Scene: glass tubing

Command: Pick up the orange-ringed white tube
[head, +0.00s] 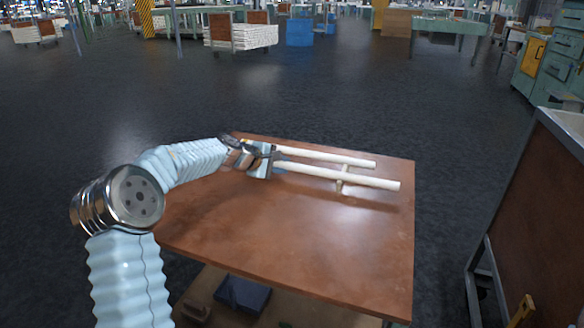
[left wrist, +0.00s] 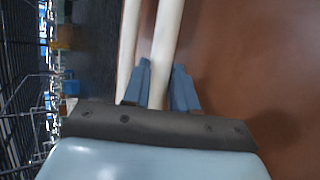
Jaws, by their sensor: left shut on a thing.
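Two long white tubes lie roughly side by side at the far side of the brown table (head: 290,225). The near tube (head: 370,181) runs right from my left gripper (head: 273,164), over a small pale support (head: 341,180). The far tube (head: 330,156) lies just behind it. In the left wrist view, my left gripper (left wrist: 163,80) has its blue fingers on both sides of the near tube (left wrist: 169,35), shut on it. The far tube (left wrist: 128,45) passes outside the left finger. I cannot make out an orange ring on either tube. My right gripper is not in view.
The front and right of the tabletop are bare. A dark blue box (head: 242,294) sits on the lower shelf. A bench with a brown side panel (head: 540,205) stands to the right, across a gap of dark floor (head: 455,170).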

